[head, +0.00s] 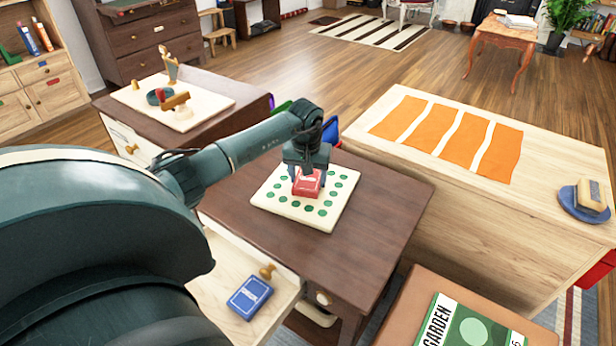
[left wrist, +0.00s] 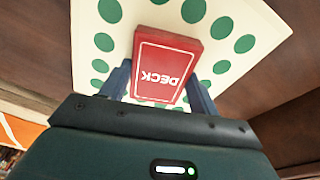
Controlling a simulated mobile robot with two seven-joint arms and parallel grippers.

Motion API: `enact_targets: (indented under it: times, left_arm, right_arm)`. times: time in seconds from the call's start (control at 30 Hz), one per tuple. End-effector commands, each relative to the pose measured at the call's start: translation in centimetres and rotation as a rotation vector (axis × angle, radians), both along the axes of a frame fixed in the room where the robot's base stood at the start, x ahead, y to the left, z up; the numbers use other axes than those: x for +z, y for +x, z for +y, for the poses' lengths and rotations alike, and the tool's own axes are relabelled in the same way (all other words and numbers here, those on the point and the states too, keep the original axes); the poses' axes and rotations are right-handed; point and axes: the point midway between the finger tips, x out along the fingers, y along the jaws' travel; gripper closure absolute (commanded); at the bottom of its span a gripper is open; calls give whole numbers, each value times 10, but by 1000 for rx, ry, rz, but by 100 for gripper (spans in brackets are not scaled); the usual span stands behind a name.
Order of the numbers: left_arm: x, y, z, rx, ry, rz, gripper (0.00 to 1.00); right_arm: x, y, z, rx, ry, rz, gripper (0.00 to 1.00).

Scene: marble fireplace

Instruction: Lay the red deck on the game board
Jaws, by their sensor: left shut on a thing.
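The red deck (head: 308,182) is a small red box with a pale label, in the middle of the head view. In the left wrist view the deck (left wrist: 165,66) shows the word DECK between the two fingers. My left gripper (head: 306,172) points down and is shut on the deck. The game board (head: 325,218) is a cream square with green dots, lying on the dark brown table. The deck is over the board's middle; I cannot tell whether it touches the board. My right gripper is not in view.
The dark table (head: 375,220) has bare room right of the board. A blue deck (head: 249,297) lies in an open drawer (head: 216,274) at the front left. A light wooden table with orange strips (head: 445,134) stands at the right. A stool with a green book (head: 466,325) is at the front.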

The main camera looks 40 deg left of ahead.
Motion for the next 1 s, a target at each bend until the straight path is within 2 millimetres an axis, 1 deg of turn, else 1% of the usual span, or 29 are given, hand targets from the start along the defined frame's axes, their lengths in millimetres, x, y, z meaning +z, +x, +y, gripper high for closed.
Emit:
enact_targets:
  times: [0.17,0.33,0.37,0.6,0.87,0.97,1.0]
  left_arm:
    - [1,1,0,0,0,-2,63]
    - [-3,1,0,-1,1,-2,63]
    - [-2,0,0,-1,1,-1,37]
    - [-2,0,0,0,0,-1,18]
    - [-1,0,0,0,0,-1,17]
    - [6,0,0,0,1,-3,17]
    - [12,0,0,-1,1,-4,17]
  right_arm:
    - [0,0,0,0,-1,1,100]
    - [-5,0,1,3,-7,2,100]
    - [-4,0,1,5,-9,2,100]
    - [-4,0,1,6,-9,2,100]
    - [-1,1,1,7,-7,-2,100]
    - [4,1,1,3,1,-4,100]
    - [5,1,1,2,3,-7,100]
